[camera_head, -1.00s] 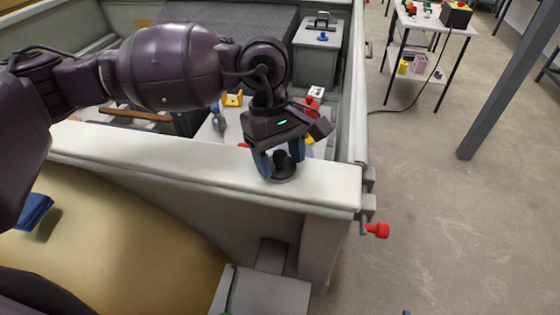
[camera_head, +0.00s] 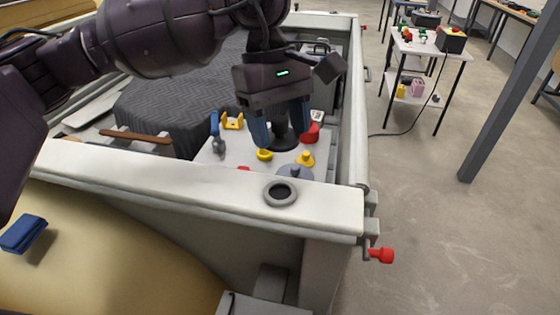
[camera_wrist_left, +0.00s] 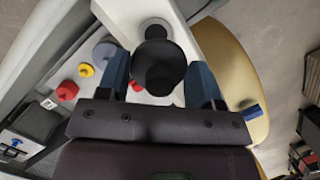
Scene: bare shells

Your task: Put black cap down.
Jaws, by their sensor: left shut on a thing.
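The black cap (camera_head: 281,140), a round disc with a raised knob, is held between the blue fingers of my left gripper (camera_head: 279,130). It is held above the white ledge (camera_head: 170,187), apart from it. In the left wrist view the cap (camera_wrist_left: 160,72) sits between the two fingers and covers part of the view below it. A grey ring with a dark opening (camera_head: 281,193) lies uncovered on the ledge, nearer than the cap. The ring (camera_wrist_left: 155,28) also shows in the left wrist view, partly hidden by the cap. My right gripper is not in view.
Behind the ledge, a light surface (camera_head: 213,155) holds a grey cap (camera_head: 296,173), a yellow cap (camera_head: 305,159), a yellow part (camera_head: 265,155) and a red part (camera_head: 312,133). A blue block (camera_head: 23,234) lies at the left. The ledge left of the ring is clear.

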